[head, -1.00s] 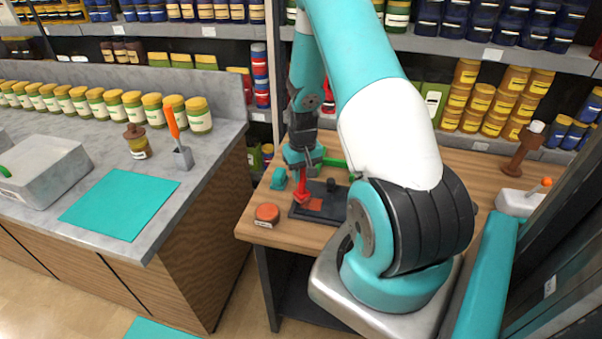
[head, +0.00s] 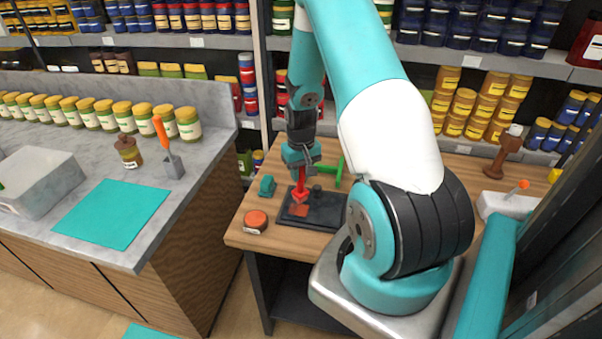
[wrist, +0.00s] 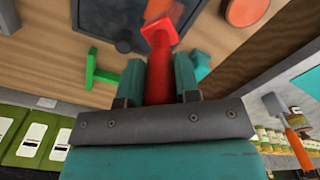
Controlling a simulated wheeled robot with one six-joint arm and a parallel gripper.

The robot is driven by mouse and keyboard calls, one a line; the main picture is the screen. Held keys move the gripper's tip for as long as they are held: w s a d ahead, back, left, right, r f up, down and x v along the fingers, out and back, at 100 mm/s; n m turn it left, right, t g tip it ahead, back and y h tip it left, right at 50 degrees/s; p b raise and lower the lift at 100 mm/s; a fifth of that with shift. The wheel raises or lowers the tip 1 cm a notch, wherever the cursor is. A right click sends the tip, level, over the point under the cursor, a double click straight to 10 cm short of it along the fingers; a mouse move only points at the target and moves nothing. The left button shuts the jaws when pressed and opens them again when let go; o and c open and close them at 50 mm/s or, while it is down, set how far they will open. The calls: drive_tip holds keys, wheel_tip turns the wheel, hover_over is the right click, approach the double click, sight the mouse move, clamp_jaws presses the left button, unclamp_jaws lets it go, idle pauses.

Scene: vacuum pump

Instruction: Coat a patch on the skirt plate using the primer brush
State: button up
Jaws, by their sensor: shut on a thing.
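My gripper (head: 302,160) is shut on the red primer brush (head: 301,185), which points down. In the wrist view the brush (wrist: 160,70) sits between the two teal fingers (wrist: 158,82), its wide red head outward. The dark skirt plate (head: 328,214) lies on the wooden table, with an orange-red patch (head: 300,210) near its left end. The brush head is at the far edge of the patch in the head view. In the wrist view the patch (wrist: 165,9) shows just beyond the head. I cannot tell whether they touch.
A round orange-topped tin (head: 256,220) stands left of the plate, and a small teal block (head: 267,186) behind it. A green tool (head: 340,170) lies behind the plate. A dark knob (head: 316,190) rises from the plate near the brush. Shelves of jars stand behind.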

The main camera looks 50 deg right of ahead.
drive_tip(key=shift+r+p, duration=0.85)
drive_tip(key=shift+r, duration=0.7)
drive_tip(key=shift+f, duration=0.1)
drive_tip(key=b, duration=0.3)
drive_tip(key=shift+w+f, duration=0.1)
drive_tip(key=shift+f, duration=0.2)
drive_tip(key=shift+b, duration=0.5)
drive_tip(key=shift+r+b, duration=0.1)
drive_tip(key=shift+b, duration=0.3)
